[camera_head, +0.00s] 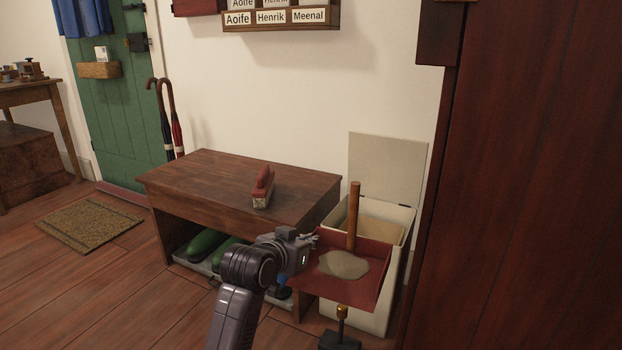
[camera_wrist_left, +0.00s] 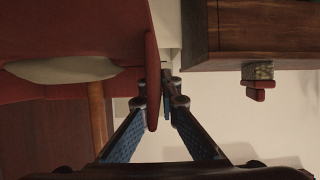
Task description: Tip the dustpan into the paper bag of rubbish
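The red dustpan (camera_head: 374,294) is in front of the white bin, roughly level, with a pale grey-beige heap of dust (camera_head: 344,265) in it. Its wooden handle (camera_head: 353,215) stands up at the back. My left gripper (camera_head: 308,250) is at the dustpan's left edge. In the left wrist view, the fingers (camera_wrist_left: 158,103) are shut on the red side wall, one on each side. A tan paper edge (camera_head: 392,232) shows inside the open bin, perhaps the paper bag; the dustpan hides much of it, and no rubbish is visible. My right gripper is not in view.
The white bin (camera_head: 403,275) has its lid (camera_head: 388,165) raised against the wall. A wooden bench (camera_head: 215,175) stands left of it, with a red brush (camera_head: 263,187) on top and green boots (camera_head: 207,241) below. A dark red cabinet (camera_head: 530,180) closes off the right side.

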